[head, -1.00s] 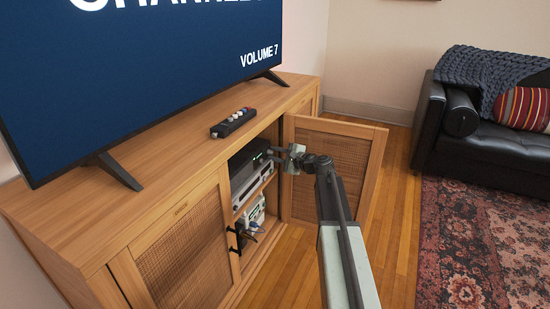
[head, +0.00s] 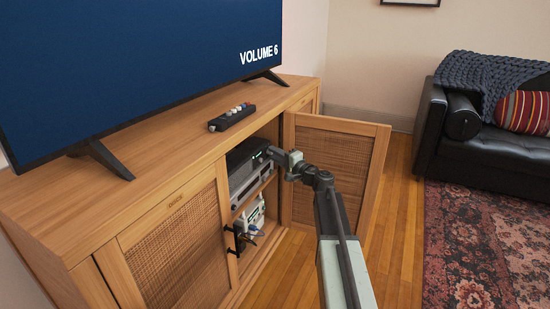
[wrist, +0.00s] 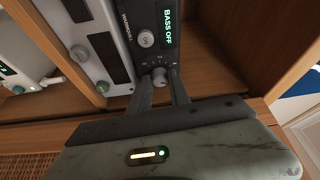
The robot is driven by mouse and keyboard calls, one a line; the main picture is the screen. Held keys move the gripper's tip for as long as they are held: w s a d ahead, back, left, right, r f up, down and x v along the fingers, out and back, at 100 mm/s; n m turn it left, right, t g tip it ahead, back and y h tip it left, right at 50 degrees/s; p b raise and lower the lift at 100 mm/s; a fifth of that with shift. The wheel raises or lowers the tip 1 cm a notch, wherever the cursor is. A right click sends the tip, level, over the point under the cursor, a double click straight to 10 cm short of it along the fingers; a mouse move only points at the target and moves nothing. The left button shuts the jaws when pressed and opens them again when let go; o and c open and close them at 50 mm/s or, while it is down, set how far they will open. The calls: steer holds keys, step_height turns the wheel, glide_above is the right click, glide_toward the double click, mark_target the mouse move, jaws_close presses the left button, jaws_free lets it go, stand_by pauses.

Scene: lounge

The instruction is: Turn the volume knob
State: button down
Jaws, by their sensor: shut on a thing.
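The volume knob (wrist: 160,73) is a small grey round knob on the dark front of an audio unit (wrist: 150,18). In the wrist view my gripper (wrist: 161,82) has one finger on each side of the knob and is shut on it. A green display on the unit reads "BASS OFF" (wrist: 168,28). In the head view the unit (head: 246,152) sits on the upper shelf of the open cabinet, with my gripper (head: 272,153) at its front, where the knob is hidden. The TV (head: 150,70) reads "VOLUME 6".
The open cabinet door (head: 335,170) stands just right of my arm. A silver unit (wrist: 95,45) lies beside the dark one in the wrist view. A white device (head: 250,217) with cables is on the lower shelf. A remote (head: 232,117) lies on the cabinet top.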

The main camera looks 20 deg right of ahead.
stand_by(0.4)
steer(key=c, duration=1.2)
jaws_free()
steer(key=shift+s, duration=0.1)
steer(key=v, duration=0.7)
steer(key=shift+s, duration=0.3)
steer(key=shift+d, duration=0.1)
